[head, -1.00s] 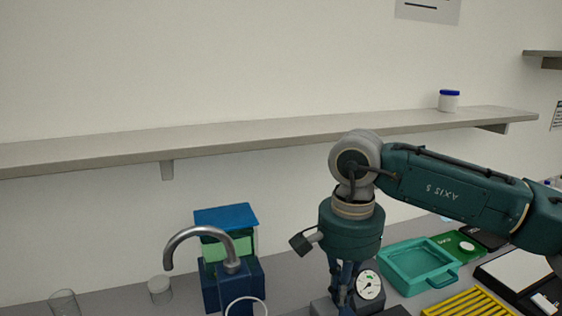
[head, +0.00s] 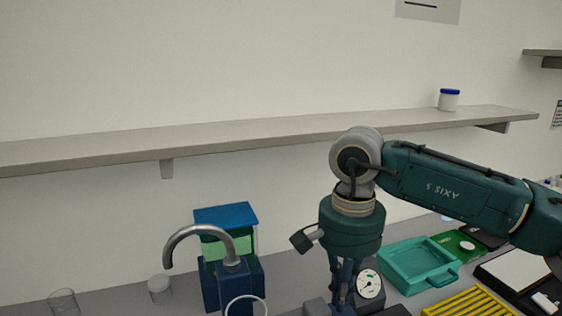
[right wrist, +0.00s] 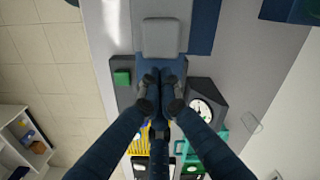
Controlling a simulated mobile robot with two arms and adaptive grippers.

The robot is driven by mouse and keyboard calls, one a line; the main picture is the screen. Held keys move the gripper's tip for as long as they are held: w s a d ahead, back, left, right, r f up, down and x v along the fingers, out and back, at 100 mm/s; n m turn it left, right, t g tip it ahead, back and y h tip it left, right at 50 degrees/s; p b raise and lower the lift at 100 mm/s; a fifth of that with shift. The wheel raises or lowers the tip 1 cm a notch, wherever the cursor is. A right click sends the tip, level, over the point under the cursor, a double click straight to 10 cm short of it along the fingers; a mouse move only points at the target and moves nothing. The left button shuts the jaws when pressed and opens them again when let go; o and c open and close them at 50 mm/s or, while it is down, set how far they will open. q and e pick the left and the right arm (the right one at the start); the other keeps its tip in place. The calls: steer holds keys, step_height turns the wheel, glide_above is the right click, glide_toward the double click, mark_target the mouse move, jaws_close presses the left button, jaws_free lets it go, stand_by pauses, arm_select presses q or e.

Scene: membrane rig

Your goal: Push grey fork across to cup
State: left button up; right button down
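My right gripper (head: 342,300) points down at the counter, left of a round gauge (head: 369,284). In the right wrist view its dark blue fingertips (right wrist: 161,78) are together, with nothing visible between them. A grey rounded block (right wrist: 161,38) lies just beyond the tips; I cannot tell whether it is part of the grey fork. No fork shape is clear in either view. A clear glass cup (head: 63,302) stands at the far left, and a shorter clear vessel (head: 160,290) is nearer; I cannot tell which is the task's cup. My left gripper is not in view.
A blue and green box (head: 226,245) stands behind a curved metal spout (head: 195,233). A teal tray (head: 415,264) and a yellow rack (head: 468,303) are on the right. A shelf (head: 270,132) runs above.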

step_height(320, 180, up, 8)
steer(key=p, duration=0.5)
stand_by(0.5)
